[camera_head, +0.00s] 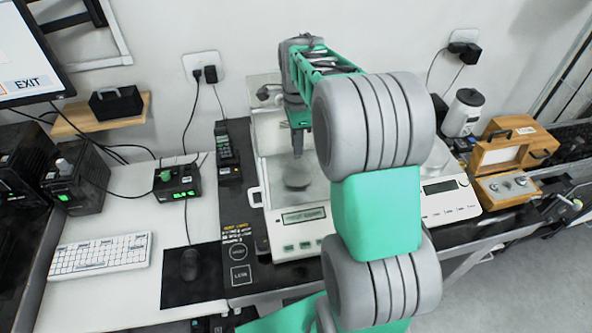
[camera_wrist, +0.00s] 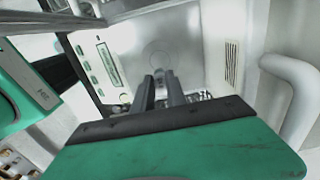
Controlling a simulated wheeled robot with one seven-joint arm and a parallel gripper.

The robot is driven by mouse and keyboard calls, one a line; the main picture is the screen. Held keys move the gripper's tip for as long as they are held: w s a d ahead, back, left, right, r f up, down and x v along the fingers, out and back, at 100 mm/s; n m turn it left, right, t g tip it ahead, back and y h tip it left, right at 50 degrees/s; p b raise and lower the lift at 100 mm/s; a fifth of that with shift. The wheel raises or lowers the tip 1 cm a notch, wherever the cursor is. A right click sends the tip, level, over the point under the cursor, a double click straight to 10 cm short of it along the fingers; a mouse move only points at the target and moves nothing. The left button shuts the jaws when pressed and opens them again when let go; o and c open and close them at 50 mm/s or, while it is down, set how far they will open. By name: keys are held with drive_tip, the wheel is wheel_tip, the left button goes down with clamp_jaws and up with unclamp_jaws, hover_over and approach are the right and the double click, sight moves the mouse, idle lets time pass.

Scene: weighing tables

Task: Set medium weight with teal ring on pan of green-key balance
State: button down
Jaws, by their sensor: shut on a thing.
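The green-key balance (camera_head: 303,218) stands in the middle, with a display and pale green keys on its front. Its keys and display also show at the left in the wrist view (camera_wrist: 108,64). Its round grey pan (camera_head: 297,176) lies inside the draft shield. My gripper (camera_head: 298,153) points down into the shield from above, over the pan and apart from it. In the wrist view my gripper (camera_wrist: 160,78) has its fingers close together on a small grey weight, mostly hidden between the tips. Its teal ring cannot be made out.
A second balance (camera_head: 450,197) stands to the right, partly behind my arm. An open wooden box (camera_head: 512,150) with a tray of weights (camera_head: 507,187) is farther right. A mouse (camera_head: 190,263) and keyboard (camera_head: 100,255) lie left. The shield walls stand close around my gripper.

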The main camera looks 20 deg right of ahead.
wheel_tip(320, 180, down, 8)
drive_tip(key=shift+f+p, duration=0.1)
drive_tip(key=shift+p, duration=0.45)
drive_tip(key=c, duration=1.3)
unclamp_jaws()
drive_tip(key=shift+c, duration=0.2)
wheel_tip(320, 180, up, 12)
drive_tip(key=shift+f+b, duration=0.1)
drive_tip(key=shift+b, duration=1)
drive_tip(key=shift+r, duration=0.3)
